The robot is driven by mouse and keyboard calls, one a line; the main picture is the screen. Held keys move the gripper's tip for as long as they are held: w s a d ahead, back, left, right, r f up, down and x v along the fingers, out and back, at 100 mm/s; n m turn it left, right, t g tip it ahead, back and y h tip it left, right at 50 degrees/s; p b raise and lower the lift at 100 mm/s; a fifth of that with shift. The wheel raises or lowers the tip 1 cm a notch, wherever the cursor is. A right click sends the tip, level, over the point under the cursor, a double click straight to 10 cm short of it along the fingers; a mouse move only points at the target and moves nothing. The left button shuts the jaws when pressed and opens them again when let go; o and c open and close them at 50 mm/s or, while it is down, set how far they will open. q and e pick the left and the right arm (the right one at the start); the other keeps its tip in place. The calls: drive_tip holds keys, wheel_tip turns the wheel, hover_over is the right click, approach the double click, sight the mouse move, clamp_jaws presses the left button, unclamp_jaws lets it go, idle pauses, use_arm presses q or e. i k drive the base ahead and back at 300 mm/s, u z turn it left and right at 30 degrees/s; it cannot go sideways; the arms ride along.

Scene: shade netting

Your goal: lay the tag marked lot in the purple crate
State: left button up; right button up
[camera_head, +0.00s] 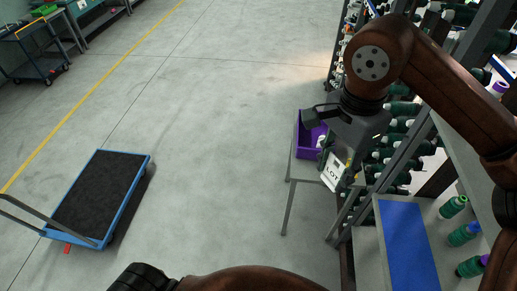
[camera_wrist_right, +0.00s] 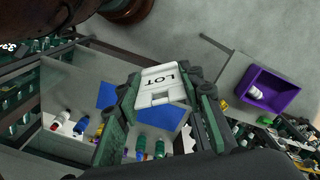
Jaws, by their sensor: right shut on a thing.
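The white tag marked LOT (camera_head: 333,172) is held in my right gripper (camera_head: 340,163), which is shut on it. In the right wrist view the tag (camera_wrist_right: 162,84) sits between the two fingers (camera_wrist_right: 160,100) with its lettering facing the camera. The purple crate (camera_head: 306,143) stands on a small grey table, partly hidden behind my right gripper in the head view. In the right wrist view the crate (camera_wrist_right: 277,100) is to the right of the gripper, apart from it, with a white item (camera_wrist_right: 255,92) inside. A dark rounded part at the bottom of the head view may be my left arm; its gripper fingers do not show.
A grey bench with a blue mat (camera_head: 407,245) and several bottles (camera_head: 463,235) is at the lower right. A blue cart (camera_head: 100,195) is at left; the floor between is clear.

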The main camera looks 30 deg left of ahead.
sight(313, 141)
drive_tip(key=u, duration=0.2)
drive_tip(key=k, duration=0.4)
drive_tip(key=u, duration=1.35)
drive_tip(key=i, duration=1.65)
drive_tip(key=z, duration=0.35)
drive_tip(key=i, duration=1)
drive_tip(key=z, duration=1.4)
drive_tip(key=i, duration=0.5)
drive_tip(key=z, duration=0.4)
